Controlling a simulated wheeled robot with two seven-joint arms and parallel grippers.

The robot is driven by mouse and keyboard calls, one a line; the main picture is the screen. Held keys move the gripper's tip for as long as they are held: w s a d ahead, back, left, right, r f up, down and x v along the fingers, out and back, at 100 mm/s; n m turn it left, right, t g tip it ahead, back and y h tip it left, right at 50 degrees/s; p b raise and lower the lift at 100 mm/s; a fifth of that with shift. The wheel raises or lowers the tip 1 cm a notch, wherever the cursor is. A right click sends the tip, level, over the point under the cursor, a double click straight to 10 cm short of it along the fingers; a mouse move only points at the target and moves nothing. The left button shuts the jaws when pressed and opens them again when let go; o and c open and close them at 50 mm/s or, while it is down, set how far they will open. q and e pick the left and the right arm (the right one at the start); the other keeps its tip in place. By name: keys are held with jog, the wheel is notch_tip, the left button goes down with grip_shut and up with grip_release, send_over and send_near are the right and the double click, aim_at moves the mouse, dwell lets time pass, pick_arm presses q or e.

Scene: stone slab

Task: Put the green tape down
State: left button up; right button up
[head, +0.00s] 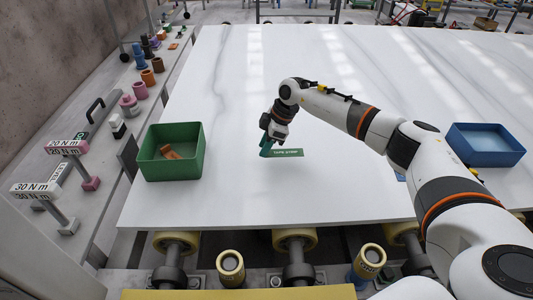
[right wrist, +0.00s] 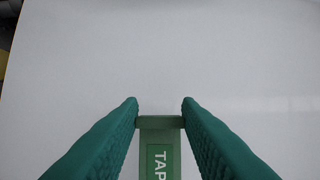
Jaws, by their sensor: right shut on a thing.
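The green tape (head: 288,153) is a flat green strip with pale lettering, over the white stone slab (head: 250,95) near its middle. My right gripper (head: 267,147) points down at the tape's left end, its teal fingers shut on it. In the right wrist view the tape (right wrist: 160,160) sits between the two fingers (right wrist: 160,110), its label partly readable as "TAP". I cannot tell whether the tape touches the slab. My left gripper is not in view.
A green bin (head: 180,135) with orange-brown pieces (head: 171,153) stands at the slab's left. A blue bin (head: 486,157) stands at the right. A small blue piece (head: 400,177) shows partly behind my right arm. The slab around the tape is clear.

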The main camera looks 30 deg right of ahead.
aim_at(281, 153)
jog(key=shift+f, duration=1.8)
jog(key=o, duration=0.9)
jog(key=shift+f, duration=0.1)
jog(key=shift+o, duration=0.2)
jog(key=v, duration=1.2)
jog(key=shift+b, duration=0.35)
jog(key=shift+a, duration=0.1)
